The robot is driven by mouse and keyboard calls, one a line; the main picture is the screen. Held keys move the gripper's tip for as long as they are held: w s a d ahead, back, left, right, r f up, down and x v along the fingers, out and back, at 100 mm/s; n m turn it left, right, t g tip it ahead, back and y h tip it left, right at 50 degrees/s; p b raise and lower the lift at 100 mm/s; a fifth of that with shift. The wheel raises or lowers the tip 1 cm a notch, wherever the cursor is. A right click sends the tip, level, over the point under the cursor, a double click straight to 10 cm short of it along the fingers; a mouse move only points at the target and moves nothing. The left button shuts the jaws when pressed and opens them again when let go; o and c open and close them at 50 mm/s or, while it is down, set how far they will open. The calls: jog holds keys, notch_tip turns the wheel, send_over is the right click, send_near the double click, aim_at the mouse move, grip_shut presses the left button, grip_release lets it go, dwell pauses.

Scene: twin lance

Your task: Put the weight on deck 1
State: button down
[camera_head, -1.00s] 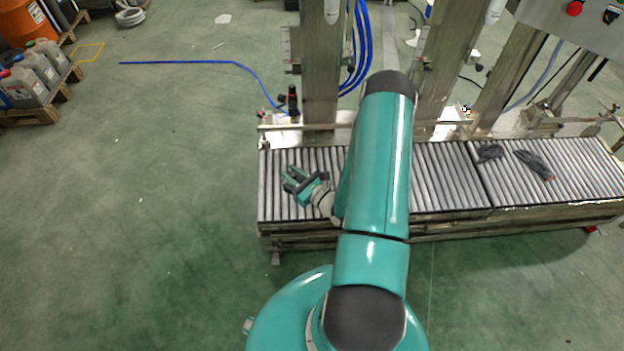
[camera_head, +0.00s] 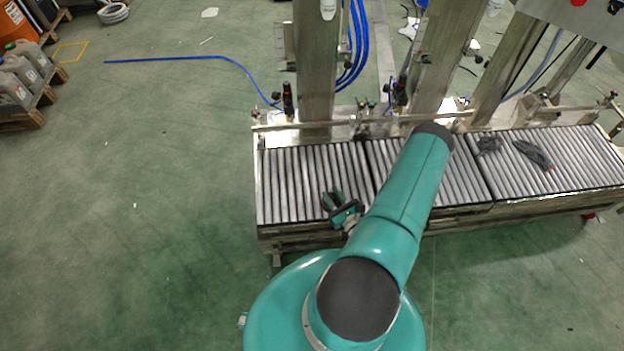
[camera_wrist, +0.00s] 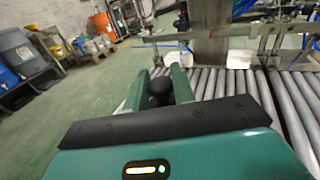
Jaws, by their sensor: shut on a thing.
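My gripper (camera_head: 331,198) is over the left part of the roller conveyor (camera_head: 300,180) in the head view, near its front edge. In the wrist view its two green fingers (camera_wrist: 160,76) are closed around a dark, rounded thing (camera_wrist: 159,92), which I take to be the weight. Only its top shows; its lower part is hidden by the gripper housing. In the head view it cannot be told apart from the dark gripper parts. No label marks which surface is deck 1.
Dark gloves (camera_head: 533,153) lie on the right rollers. Metal posts (camera_head: 314,70) rise behind the conveyor. Grey jugs (camera_head: 22,72) stand at the far left.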

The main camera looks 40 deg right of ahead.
jog(key=shift+s+d+f, duration=0.15)
jog(key=shift+s+f, duration=0.1)
jog(key=shift+s, duration=0.1)
jog(key=shift+w+f, duration=0.15)
jog(key=shift+f, duration=0.15)
jog(key=shift+d+f+h, duration=0.1)
jog(key=shift+f+h, duration=0.05)
jog(key=shift+h, duration=0.15)
jog(key=shift+w+d+f, duration=0.55)
jog(key=shift+w+f, duration=1.6)
jog(key=shift+w, duration=0.05)
jog(key=shift+w+d+f, duration=0.6)
jog(key=shift+w+f, duration=1.55)
jog(key=shift+w, duration=0.05)
jog(key=shift+w+d+f, duration=0.55)
jog(key=shift+w+f, duration=1.6)
jog(key=shift+w, duration=0.05)
jog(key=shift+f, duration=0.1)
jog(key=c, duration=1.2)
grip_release()
jog(key=shift+f, duration=0.1)
jog(key=shift+o, duration=0.2)
